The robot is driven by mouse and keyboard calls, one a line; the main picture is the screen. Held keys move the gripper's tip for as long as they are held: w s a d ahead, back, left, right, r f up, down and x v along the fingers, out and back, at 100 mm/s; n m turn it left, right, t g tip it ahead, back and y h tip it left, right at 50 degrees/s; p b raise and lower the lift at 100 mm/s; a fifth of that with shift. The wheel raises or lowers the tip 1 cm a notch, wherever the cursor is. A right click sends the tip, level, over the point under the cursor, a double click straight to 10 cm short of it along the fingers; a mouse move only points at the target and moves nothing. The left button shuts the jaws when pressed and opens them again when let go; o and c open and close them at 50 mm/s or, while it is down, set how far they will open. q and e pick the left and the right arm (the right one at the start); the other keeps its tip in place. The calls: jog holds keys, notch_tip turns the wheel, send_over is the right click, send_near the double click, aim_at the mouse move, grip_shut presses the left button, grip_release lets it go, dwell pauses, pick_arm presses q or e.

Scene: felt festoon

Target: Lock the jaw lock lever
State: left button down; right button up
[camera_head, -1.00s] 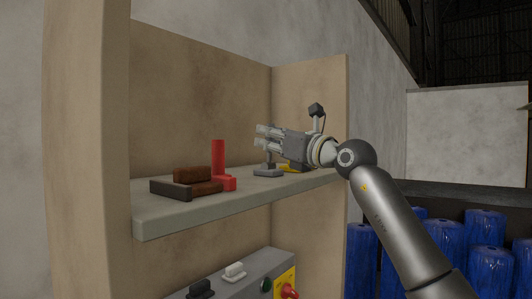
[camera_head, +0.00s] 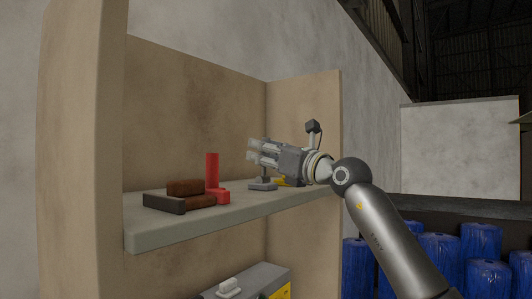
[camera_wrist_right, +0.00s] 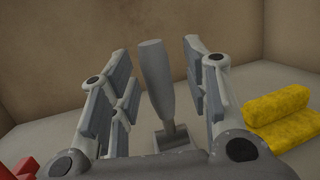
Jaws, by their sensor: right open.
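A grey lever (camera_wrist_right: 156,80) stands upright and slightly tilted on a small grey base (camera_wrist_right: 172,138) in the right wrist view. The base also shows on the shelf in the head view (camera_head: 262,185). My right gripper (camera_head: 252,150) comes in from the right above the shelf. It is open, with its fingers on both sides of the lever in the wrist view (camera_wrist_right: 158,65). I cannot tell whether a finger touches the lever. In the head view the gripper hides most of the lever. My left gripper is not in view.
The shelf (camera_head: 165,231) carries a red upright piece (camera_head: 212,172) and a brown and dark block (camera_head: 185,188) left of the lever. A yellow block (camera_wrist_right: 275,115) lies right of it. The cabinet's back and side walls are close. A grey box (camera_head: 262,278) sits below.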

jog(key=v, duration=1.2)
jog(key=shift+c, duration=0.2)
